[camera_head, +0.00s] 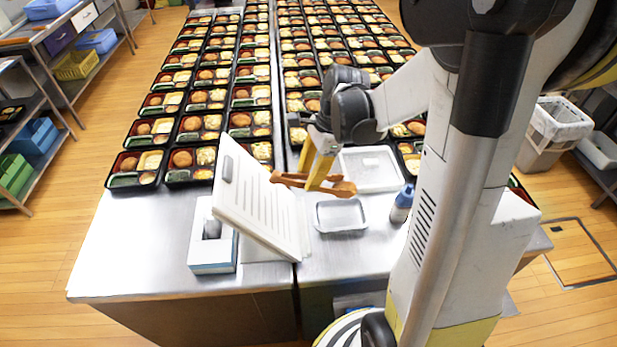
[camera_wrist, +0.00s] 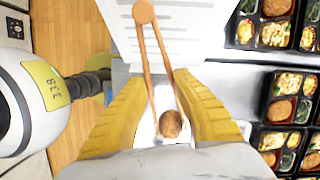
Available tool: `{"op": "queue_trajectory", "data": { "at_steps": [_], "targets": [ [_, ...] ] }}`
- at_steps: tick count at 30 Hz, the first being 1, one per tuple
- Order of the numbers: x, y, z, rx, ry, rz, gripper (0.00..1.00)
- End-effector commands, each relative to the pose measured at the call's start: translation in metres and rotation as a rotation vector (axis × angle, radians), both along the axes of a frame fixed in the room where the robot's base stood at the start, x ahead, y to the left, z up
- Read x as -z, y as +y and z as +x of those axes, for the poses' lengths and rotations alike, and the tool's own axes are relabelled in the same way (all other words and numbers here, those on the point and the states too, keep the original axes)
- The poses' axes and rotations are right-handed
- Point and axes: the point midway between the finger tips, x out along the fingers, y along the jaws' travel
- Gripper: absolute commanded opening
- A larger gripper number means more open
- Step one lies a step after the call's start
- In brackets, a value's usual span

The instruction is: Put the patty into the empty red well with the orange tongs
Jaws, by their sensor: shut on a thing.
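My gripper (camera_head: 320,172) has yellow fingers shut on the orange tongs (camera_head: 287,178), held above the steel table. In the wrist view the tongs (camera_wrist: 146,50) run from a round hinge end down between the fingers (camera_wrist: 165,110). A brown rounded thing (camera_wrist: 171,124) shows at their far end, over a white tray; it looks like the patty, but I cannot tell for sure whether the tongs grip it. Black bento trays (camera_wrist: 285,128) with red wells stand at the right of the wrist view. I cannot make out an empty red well; my arm hides some trays.
A tilted white board (camera_head: 255,195) stands beside the tongs, with a white-and-blue box (camera_head: 212,240) left of it. A clear shallow tray (camera_head: 340,229), a larger clear tray (camera_head: 372,185) and a blue-capped bottle (camera_head: 402,204) are near the gripper. The table's front left (camera_head: 130,250) is clear.

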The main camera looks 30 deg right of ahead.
Motion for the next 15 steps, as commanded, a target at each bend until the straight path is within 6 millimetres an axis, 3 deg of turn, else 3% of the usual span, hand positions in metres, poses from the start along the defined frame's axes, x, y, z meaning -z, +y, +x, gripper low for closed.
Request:
{"op": "queue_trajectory", "data": {
  "at_steps": [1,15],
  "targets": [
    [-0.015,0.000,0.000,0.000,0.000,0.000,0.00],
    [-0.089,0.000,0.000,0.000,0.000,0.000,0.00]
  ]
}}
